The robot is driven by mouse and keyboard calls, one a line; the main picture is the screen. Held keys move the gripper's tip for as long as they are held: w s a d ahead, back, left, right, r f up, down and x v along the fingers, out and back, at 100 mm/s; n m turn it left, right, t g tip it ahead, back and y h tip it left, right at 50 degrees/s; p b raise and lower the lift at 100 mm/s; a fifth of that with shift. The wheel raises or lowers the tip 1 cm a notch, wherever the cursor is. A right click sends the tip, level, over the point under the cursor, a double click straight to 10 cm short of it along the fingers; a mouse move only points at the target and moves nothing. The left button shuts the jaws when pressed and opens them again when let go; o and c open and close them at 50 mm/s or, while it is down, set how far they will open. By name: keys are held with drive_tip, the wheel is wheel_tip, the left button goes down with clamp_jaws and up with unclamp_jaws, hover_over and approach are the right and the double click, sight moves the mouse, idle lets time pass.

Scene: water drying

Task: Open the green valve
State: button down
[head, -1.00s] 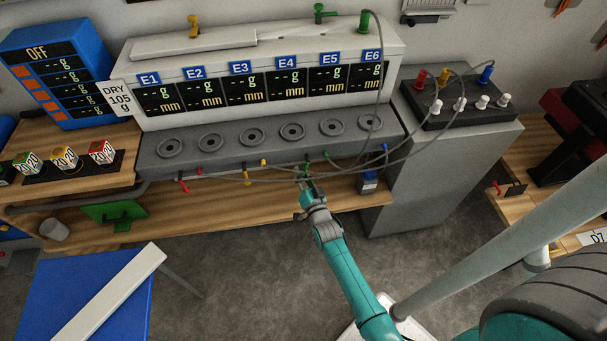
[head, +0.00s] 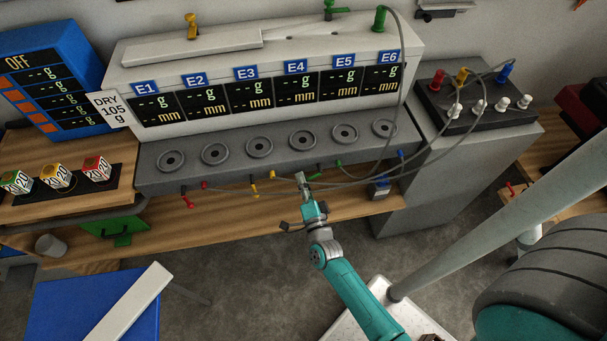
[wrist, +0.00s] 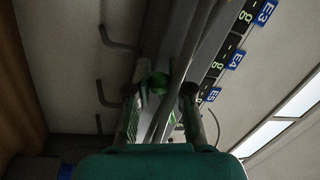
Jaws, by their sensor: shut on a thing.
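The green valve (head: 315,177) is a small lever under the front edge of the grey bench, below E4 and E5. My gripper (head: 301,180) is at its left side in the head view and partly covers that spot. In the wrist view a green piece of the valve (wrist: 158,83) lies between the two fingers of my gripper (wrist: 160,98), nearer the left finger. The jaws are closed in on it. A grey hose also runs between the fingers there, so the exact contact is hard to see.
Yellow (head: 252,189) and red (head: 188,203) levers hang to the left. A green hose connector (head: 337,163) and a blue fitting (head: 401,154) are to the right. Grey hoses cross close to my gripper. A wooden shelf (head: 220,216) lies below.

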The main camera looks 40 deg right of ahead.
drive_tip(key=shift+r, duration=0.1)
idle(0.5)
drive_tip(key=c, duration=1)
unclamp_jaws()
drive_tip(key=shift+a, duration=0.1)
drive_tip(key=v, duration=1.2)
